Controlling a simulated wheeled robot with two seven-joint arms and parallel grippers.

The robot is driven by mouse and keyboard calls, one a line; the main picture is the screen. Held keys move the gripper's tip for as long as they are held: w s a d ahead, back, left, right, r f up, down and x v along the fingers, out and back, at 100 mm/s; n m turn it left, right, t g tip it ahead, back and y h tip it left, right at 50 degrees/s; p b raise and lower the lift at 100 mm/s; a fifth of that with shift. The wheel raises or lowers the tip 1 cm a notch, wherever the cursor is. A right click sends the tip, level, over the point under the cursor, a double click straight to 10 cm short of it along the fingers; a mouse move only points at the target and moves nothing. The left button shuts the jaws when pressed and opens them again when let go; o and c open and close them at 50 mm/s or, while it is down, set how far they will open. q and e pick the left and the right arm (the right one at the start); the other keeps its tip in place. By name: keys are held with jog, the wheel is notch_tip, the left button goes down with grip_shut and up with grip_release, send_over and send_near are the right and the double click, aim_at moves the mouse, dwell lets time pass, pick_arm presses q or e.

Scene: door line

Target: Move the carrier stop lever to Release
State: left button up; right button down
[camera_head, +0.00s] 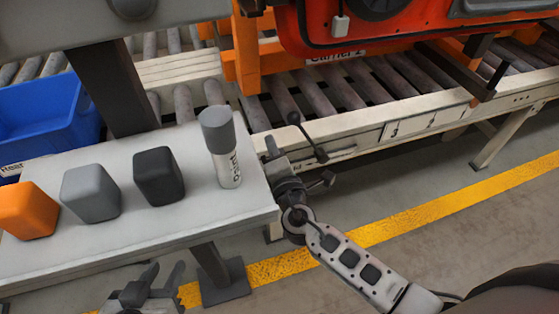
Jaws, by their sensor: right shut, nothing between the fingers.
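The carrier stop lever (306,136) is a dark rod with a round black knob at its upper left end. It sits at the front side of the cream conveyor frame (450,107), and its rod slopes down to the right. My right gripper (271,146) is shut and empty, just left of the lever and beside the shelf's right edge. It looks apart from the knob, but the depth between them is hard to judge. My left gripper (164,271) is low in the picture below the shelf, with its fingertips apart and nothing seen between them. Lever position markings are too small to read.
An orange-red door carrier (345,55) stands on the rollers above the lever. The grey shelf (240,205) holds a spray can (222,150), a black block (159,176), a grey block (91,193) and an orange block (27,210). A blue bin (50,115) is at left.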

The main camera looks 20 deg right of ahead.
pick_arm(q)
jog(key=shift+r+p, duration=0.25)
jog(key=shift+p, duration=0.4)
pick_arm(e)
jog(key=w+d, duration=0.1)
jog(key=d, duration=0.1)
jog(key=w+d+r, duration=0.1)
jog(key=shift+w+d, duration=0.2)
jog(key=shift+d, duration=0.2)
jog(key=shift+r, duration=0.1)
